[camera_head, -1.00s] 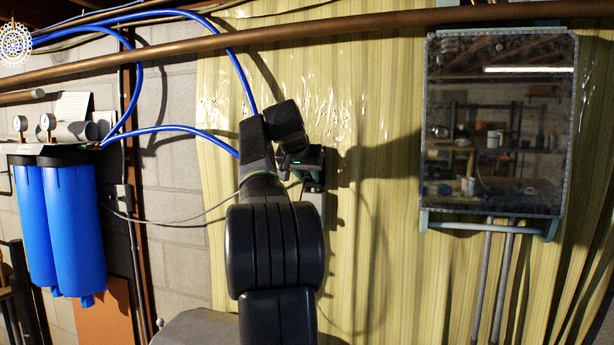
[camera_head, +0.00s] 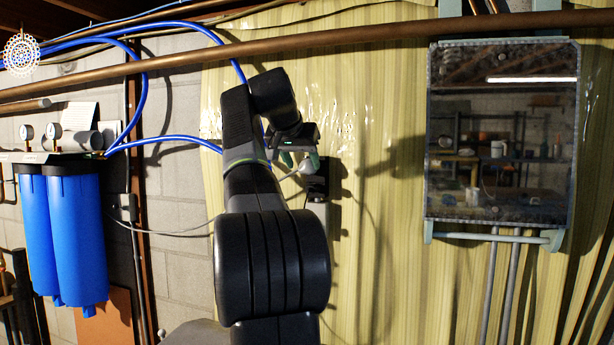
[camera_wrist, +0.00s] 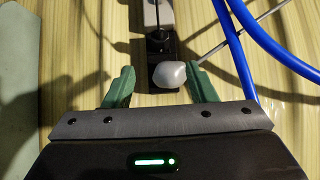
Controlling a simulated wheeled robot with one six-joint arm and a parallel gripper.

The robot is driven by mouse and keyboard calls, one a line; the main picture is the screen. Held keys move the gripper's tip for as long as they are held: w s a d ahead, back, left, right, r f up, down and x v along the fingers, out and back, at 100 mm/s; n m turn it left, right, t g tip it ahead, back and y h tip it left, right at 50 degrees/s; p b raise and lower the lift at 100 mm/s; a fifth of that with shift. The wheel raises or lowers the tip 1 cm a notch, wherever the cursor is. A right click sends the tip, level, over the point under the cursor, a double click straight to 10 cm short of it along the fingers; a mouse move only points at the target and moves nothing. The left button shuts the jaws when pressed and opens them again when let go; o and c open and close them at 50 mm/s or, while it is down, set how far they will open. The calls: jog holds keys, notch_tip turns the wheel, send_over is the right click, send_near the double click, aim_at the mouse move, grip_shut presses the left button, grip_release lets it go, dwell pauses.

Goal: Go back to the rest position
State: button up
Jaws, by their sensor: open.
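My gripper (camera_wrist: 160,88) is open in the wrist view, with its two green fingers spread apart. A rounded grey-white knob or plug (camera_wrist: 170,75) shows between and just beyond the fingertips, with a gap on each side. It sits at the lower end of a dark fitting on a grey strip (camera_wrist: 151,14) running up the wall. In the head view my gripper (camera_head: 298,160) is in front of the wall, with the pale plug (camera_head: 307,166) beside it and a black box (camera_head: 318,182) just right of it. My arm hides part of the wall.
Blue hoses (camera_head: 165,139) run from the left behind my arm. Two blue filter housings (camera_head: 77,238) hang at the left. A copper pipe (camera_head: 400,33) crosses above. A dark glossy panel (camera_head: 500,130) is mounted at the right. The wall between my arm and the panel is clear.

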aim_at(311, 186)
jog(key=shift+v, duration=1.65)
jog(key=x, duration=1.4)
jog(key=shift+p, duration=0.3)
jog(key=shift+s, duration=0.2)
jog(key=shift+s+a, duration=0.1)
